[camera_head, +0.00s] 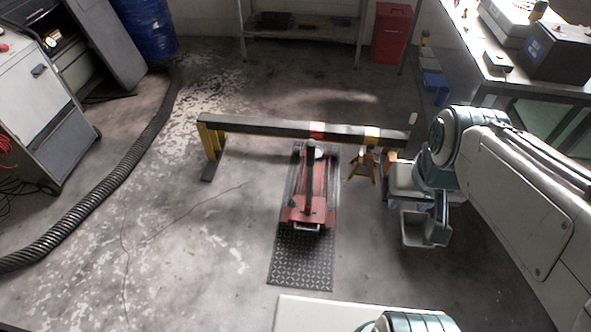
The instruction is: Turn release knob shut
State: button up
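A red floor jack (325,208) sits in the middle of the floor on a dark tread-plate mat (302,268). A dark upright post, which looks like its handle, rises from its middle. The release knob is too small to pick out on the jack. My arm reaches in from the right, and its teal wrist end hangs to the right of the jack, apart from it. I cannot make out the gripper's fingers or whether they hold anything.
A dark beam (255,126) on yellow legs crosses over the jack's far end. A yellow stand (363,165) is to the jack's right. A ribbed hose (120,175) and cabinet (45,110) lie left. A workbench (490,72) is right. The floor left of the jack is clear.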

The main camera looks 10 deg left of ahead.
aim_at(291, 204)
jog(key=u, duration=0.7)
jog(key=i, duration=1)
jog(key=z, duration=0.1)
